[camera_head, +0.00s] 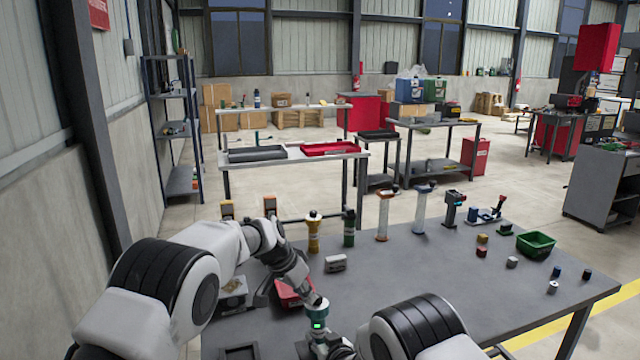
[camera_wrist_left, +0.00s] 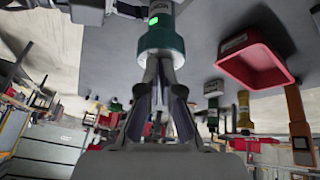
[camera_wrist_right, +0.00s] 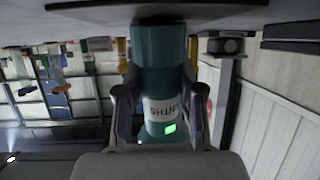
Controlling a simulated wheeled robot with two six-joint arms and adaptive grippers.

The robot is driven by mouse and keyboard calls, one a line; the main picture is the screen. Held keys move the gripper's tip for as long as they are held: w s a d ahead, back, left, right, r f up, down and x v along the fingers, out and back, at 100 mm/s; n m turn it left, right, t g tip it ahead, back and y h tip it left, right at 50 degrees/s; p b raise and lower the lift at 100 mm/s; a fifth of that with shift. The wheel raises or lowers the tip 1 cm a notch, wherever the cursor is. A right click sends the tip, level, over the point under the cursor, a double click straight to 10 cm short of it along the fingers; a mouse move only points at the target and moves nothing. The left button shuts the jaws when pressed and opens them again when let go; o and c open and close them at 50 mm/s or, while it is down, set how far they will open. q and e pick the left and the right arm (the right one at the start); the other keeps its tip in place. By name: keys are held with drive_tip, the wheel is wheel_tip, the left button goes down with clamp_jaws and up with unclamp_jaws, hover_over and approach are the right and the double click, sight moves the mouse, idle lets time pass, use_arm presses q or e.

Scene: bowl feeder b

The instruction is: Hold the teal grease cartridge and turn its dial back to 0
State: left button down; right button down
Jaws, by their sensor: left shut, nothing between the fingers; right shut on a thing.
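The teal grease cartridge (camera_head: 318,326) is upright near the front of the workbench, with a lit green display. In the right wrist view the cartridge (camera_wrist_right: 158,60) has a white label ending in "NTHS". My right gripper (camera_wrist_right: 160,88) is shut around its body, one finger on each side. Whether its base touches the bench is unclear. My left gripper (camera_head: 318,300) is shut and empty, above the cartridge. In the left wrist view its fingertips (camera_wrist_left: 161,58) meet at the cartridge's end (camera_wrist_left: 161,40), seemingly touching or very close. The dial's setting cannot be read.
A red bin (camera_head: 290,290) lies left of the cartridge, partly behind my left arm. A yellow cartridge (camera_head: 314,232), a dark green one (camera_head: 349,230) and other dispensers stand along the back. A green bin (camera_head: 536,244) and several small blocks are at the right.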

use_arm(q)
drive_tip(key=shift+w+a+f, duration=0.25)
drive_tip(key=shift+a, duration=0.05)
idle(0.4)
wheel_tip(320, 180, up, 6)
drive_tip(key=a, duration=0.1)
drive_tip(key=shift+w, duration=0.25)
drive_tip(key=shift+r, duration=0.15)
